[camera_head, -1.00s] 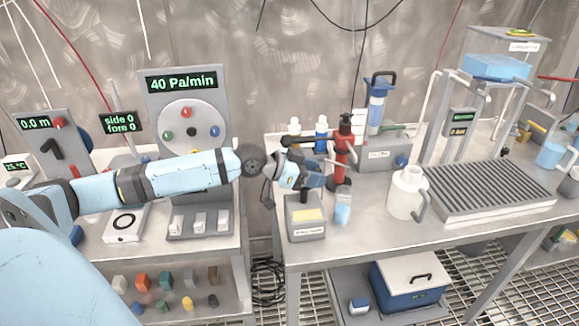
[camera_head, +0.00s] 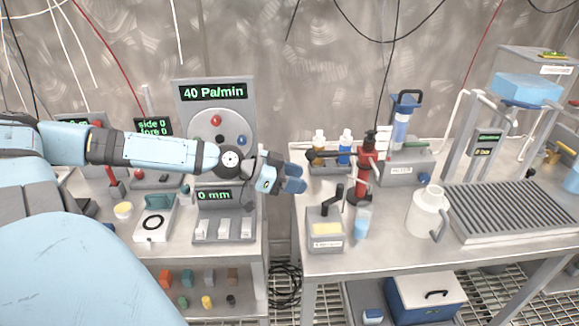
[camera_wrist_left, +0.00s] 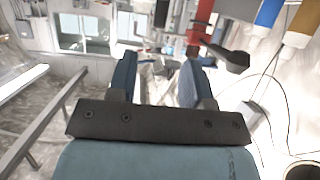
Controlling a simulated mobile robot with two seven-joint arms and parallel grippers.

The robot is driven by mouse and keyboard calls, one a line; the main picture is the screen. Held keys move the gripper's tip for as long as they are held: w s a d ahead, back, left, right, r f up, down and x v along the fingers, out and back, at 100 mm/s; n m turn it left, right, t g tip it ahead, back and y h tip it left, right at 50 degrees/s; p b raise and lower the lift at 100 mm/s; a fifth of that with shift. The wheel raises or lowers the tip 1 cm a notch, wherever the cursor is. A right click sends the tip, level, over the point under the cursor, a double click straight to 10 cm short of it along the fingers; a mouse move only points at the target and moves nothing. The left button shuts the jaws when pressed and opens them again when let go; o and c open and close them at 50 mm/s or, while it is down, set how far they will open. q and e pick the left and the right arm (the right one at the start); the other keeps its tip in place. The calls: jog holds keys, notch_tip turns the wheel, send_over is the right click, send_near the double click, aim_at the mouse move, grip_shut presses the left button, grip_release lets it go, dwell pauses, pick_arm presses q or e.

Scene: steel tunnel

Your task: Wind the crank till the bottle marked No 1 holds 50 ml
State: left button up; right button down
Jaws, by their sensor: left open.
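A red stand (camera_head: 366,172) with a black side arm (camera_head: 340,154) rises from the right-hand bench; it also shows in the wrist view (camera_wrist_left: 201,18). A grey box (camera_head: 324,228) with an upright black handle (camera_head: 338,198) stands in front of it. A small clear vessel with blue liquid (camera_head: 362,222) stands beside that box. Amber (camera_head: 319,143) and blue (camera_head: 345,147) bottles are behind. I cannot read a No 1 mark or any volume. My left gripper (camera_head: 299,178) is open and empty, left of the red stand and above the gap between benches. My right gripper is out of view.
A white jug (camera_head: 428,213) and a ribbed grey tray (camera_head: 510,210) fill the right bench. A panel reading 40 Pa/min (camera_head: 213,92) stands behind my left arm.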

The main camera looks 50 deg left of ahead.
pick_arm(q)
jog(key=shift+s+a+r+p, duration=0.3)
jog(key=shift+s+a+p, duration=0.2)
jog(key=shift+p, duration=0.25)
